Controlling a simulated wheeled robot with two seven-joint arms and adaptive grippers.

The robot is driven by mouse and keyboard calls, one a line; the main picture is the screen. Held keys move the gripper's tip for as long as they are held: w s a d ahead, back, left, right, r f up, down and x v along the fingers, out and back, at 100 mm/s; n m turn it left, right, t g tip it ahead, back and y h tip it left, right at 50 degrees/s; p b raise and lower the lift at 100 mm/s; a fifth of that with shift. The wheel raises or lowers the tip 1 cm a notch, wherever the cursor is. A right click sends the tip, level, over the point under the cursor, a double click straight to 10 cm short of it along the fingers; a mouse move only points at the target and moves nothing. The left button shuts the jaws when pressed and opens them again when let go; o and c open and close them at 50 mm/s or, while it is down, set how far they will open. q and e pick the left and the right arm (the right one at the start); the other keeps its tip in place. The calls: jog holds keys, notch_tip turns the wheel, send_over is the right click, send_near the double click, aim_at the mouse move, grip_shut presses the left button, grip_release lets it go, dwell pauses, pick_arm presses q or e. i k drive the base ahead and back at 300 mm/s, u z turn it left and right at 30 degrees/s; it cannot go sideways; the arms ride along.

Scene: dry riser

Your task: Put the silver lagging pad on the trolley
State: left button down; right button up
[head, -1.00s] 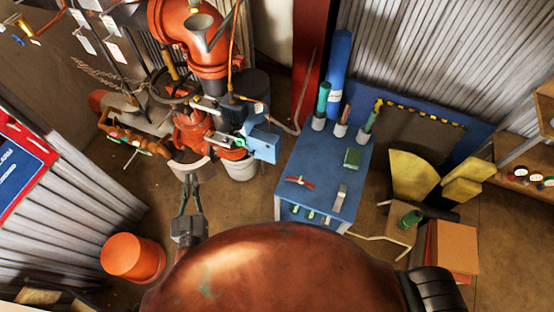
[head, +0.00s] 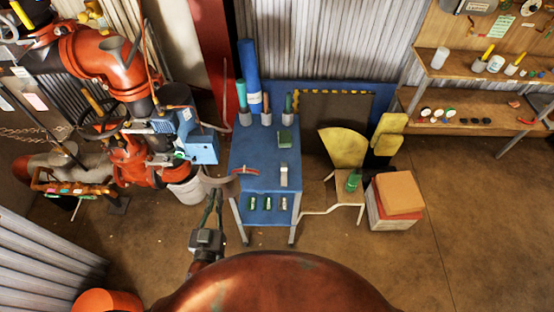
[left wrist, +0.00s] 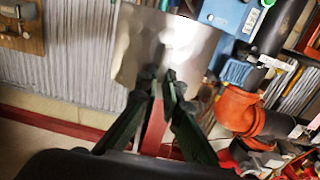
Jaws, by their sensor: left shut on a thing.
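The silver lagging pad is a curved grey sheet in the left wrist view (left wrist: 165,40), and in the head view it shows as a small curved piece (head: 217,183). My left gripper (head: 214,196) is shut on its near edge; the fingers also show in the left wrist view (left wrist: 165,82). The blue trolley (head: 262,150) stands just right of the pad in the head view. The pad's right end appears close to the trolley's left edge; I cannot tell whether they touch. My right gripper is not in view.
A white bucket (head: 187,190) and red pipework (head: 130,150) stand left. A yellow chair (head: 343,145) is to the right.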

aim_at(251, 143)
jog(key=z, duration=0.5)
jog(key=i, duration=1.05)
jog(key=u, duration=0.45)
